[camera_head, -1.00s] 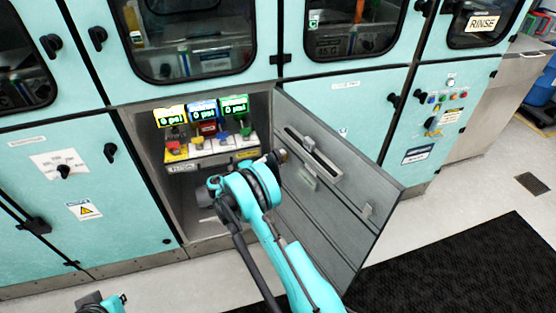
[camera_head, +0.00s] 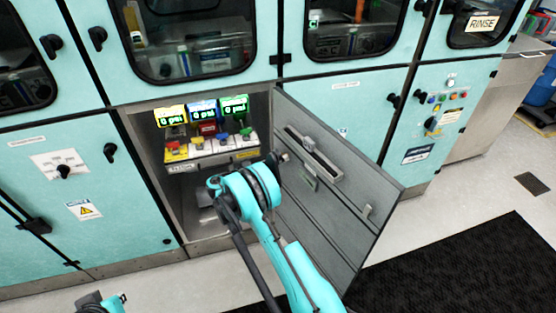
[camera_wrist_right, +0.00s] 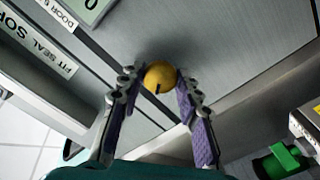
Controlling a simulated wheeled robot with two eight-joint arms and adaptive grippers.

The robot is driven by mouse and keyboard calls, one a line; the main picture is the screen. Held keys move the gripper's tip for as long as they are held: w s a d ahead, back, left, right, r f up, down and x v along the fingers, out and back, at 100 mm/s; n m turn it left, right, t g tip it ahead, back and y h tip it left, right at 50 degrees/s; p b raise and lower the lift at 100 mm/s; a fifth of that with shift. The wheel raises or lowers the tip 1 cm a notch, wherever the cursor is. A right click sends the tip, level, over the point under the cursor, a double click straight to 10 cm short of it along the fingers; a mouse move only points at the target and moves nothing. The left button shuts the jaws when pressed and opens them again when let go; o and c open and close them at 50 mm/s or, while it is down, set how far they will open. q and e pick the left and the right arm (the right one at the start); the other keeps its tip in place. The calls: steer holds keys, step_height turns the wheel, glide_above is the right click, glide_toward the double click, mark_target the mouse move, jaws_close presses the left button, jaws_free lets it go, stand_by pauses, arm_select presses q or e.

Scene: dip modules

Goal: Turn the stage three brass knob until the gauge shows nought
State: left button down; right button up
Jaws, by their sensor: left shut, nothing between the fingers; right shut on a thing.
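A round brass knob (camera_wrist_right: 160,73) with a dark mark on it sits between the fingers of my right gripper (camera_wrist_right: 157,84) in the right wrist view. The fingers are shut on it, one on each side. In the head view my right gripper (camera_head: 278,158) is at the cabinet opening, beside the open door, and the knob is hard to make out there. Three displays, yellow (camera_head: 171,117), blue (camera_head: 203,111) and green (camera_head: 235,105), appear to read 0 psi. My left gripper (camera_head: 112,302) is shut and empty at the bottom left, partly cut off.
The grey cabinet door (camera_head: 335,195) stands open to the right of my right arm. Coloured valves (camera_head: 208,143) sit on a shelf below the displays. A green part (camera_wrist_right: 283,160) lies at the right wrist view's lower right. The floor before the left panels is clear.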

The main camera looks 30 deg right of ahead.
steer(key=shift+m, duration=1.5)
steer(key=o, duration=1.1)
steer(key=shift+o, duration=0.2)
steer(key=a, duration=1.2)
steer(key=shift+s, duration=0.3)
